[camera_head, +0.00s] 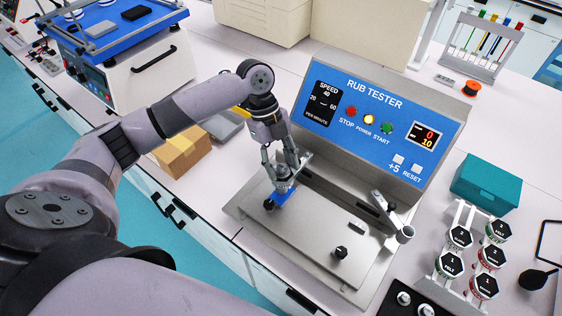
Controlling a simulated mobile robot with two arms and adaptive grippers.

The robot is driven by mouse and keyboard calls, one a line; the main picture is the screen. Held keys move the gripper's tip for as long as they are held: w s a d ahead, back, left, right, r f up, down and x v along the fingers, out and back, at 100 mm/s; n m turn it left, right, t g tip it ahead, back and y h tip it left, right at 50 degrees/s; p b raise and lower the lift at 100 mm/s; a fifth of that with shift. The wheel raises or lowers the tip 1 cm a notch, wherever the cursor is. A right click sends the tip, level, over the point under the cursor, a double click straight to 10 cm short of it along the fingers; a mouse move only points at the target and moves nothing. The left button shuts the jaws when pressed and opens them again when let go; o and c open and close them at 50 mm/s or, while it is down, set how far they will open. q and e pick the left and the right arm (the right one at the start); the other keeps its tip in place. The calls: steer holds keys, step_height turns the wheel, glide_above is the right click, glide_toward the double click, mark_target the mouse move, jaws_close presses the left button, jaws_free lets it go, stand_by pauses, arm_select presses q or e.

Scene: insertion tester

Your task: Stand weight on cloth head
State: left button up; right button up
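The rub tester (361,125) stands on the bench, with its sloped blue panel at the back and a flat metal bed (313,229) in front. The cloth head (280,198) is a small blue-covered piece at the left end of the bed. A silvery weight (284,185) is directly over the cloth head, appearing upright. My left gripper (284,172) comes down from above, with its fingers on both sides of the weight, and looks shut on it. Whether the weight's underside touches the head is too small to tell. My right gripper is out of view.
A metal arm with a round end (403,233) stands at the bed's right. A rack of labelled jars (470,252) and a teal box (487,182) are farther right. A cardboard box (182,154) lies left of the tester. The middle of the bed is mostly clear.

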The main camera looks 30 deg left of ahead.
arm_select(q)
steer(key=shift+o, duration=1.3)
steer(key=shift+r, duration=0.2)
steer(key=shift+w+a+r, duration=0.1)
steer(key=shift+w+r, duration=0.05)
steer(key=shift+r, duration=0.1)
steer(key=b+v, duration=0.3)
steer(key=v, duration=0.8)
steer(key=shift+r, duration=0.2)
steer(key=shift+a, duration=0.1)
